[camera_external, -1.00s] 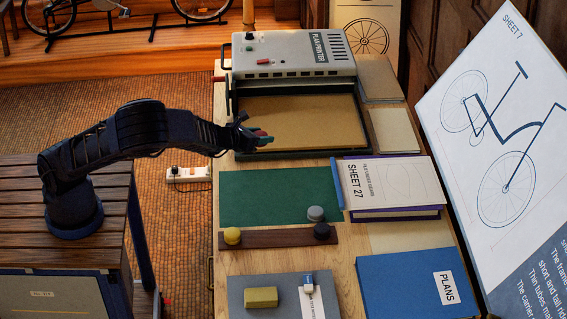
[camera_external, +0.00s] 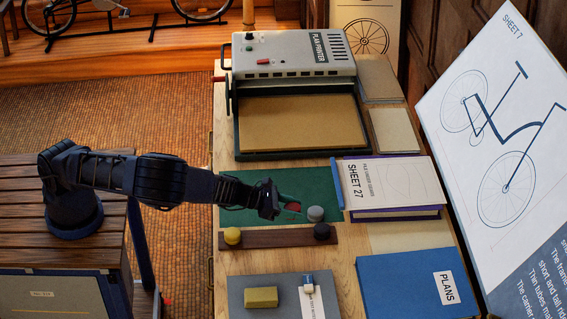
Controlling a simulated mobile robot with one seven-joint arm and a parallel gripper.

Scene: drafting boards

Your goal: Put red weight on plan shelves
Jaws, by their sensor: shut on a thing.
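The red weight (camera_external: 292,207) shows as a small red patch at the tip of my gripper (camera_external: 283,205), which is shut on it. The gripper hides most of the weight. My gripper is over the green mat (camera_external: 245,186), just left of a grey weight (camera_external: 316,213). I cannot tell its height above the mat. No part is clearly marked as plan shelves; a blue item labelled PLANS (camera_external: 401,287) lies at the front right of the table.
A brown wooden strip (camera_external: 278,238) in front of the mat bears a yellow weight (camera_external: 232,236) and a black weight (camera_external: 322,231). The SHEET 27 stack (camera_external: 395,183) stands right of the mat. The plan printer's tray (camera_external: 300,121) is behind, its surface clear.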

